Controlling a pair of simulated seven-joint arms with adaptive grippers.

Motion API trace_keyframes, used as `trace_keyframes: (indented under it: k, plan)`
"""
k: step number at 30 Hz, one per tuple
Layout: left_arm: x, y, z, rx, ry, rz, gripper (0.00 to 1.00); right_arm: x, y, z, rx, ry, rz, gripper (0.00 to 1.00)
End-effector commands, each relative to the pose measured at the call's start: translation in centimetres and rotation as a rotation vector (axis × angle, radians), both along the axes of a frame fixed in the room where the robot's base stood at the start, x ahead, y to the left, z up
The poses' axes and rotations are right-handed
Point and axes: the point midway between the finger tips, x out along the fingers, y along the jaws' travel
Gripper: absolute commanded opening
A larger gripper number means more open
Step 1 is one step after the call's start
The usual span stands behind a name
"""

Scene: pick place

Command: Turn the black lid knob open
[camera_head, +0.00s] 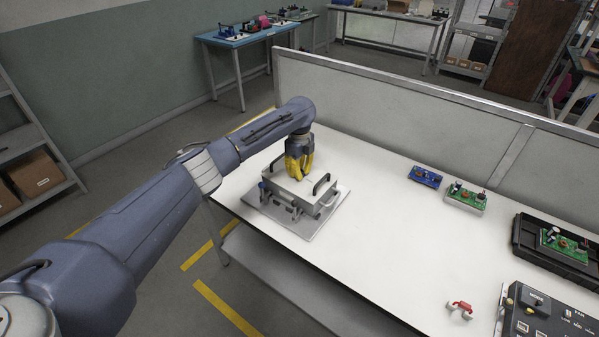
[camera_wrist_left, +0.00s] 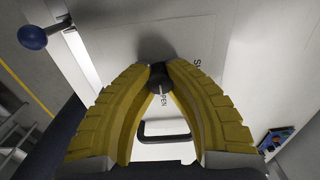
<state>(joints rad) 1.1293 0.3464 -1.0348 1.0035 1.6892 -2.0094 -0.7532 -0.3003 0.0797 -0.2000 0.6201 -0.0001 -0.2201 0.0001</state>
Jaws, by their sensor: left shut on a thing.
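The black lid knob (camera_wrist_left: 160,76) shows in the left wrist view between the yellow fingertips of my left gripper (camera_wrist_left: 159,72). The fingers are shut on the knob from both sides. Part of the word "OPEN" is printed on the lid beside it. In the head view my left gripper (camera_head: 299,166) points down onto the top of a light grey box (camera_head: 306,187) with dark handles, and it hides the knob there. The box stands on a grey plate (camera_head: 330,209) on the white table. My right gripper is not in view.
A blue ball-ended lever (camera_wrist_left: 33,36) sits at the box's side. A dark handle (camera_wrist_left: 163,132) is on the lid near my fingers. Circuit boards (camera_head: 466,196), a red-and-white part (camera_head: 461,308) and a control panel (camera_head: 550,312) lie to the right. A partition (camera_head: 400,105) borders the table's back.

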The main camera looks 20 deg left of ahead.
Motion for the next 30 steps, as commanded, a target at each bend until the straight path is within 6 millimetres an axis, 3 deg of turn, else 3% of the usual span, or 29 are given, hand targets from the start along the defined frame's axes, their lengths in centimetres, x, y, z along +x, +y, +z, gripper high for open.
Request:
trace_keyframes:
  k: [2,3,11,22,30]
  plan:
    - [0.0,0.0,0.0,0.000,-0.001,0.000,0.00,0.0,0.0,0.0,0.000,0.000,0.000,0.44]
    - [0.0,0.0,0.0,0.000,-0.001,0.000,0.20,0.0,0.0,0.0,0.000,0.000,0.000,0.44]
    - [0.0,0.0,0.0,0.000,0.000,0.001,0.50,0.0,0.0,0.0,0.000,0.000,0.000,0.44]
    - [0.1,0.0,0.6,0.000,-0.002,0.001,0.51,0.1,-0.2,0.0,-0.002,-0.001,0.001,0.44]
    - [0.1,0.0,4.7,-0.001,-0.004,-0.001,0.51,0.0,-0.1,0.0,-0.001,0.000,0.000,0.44]
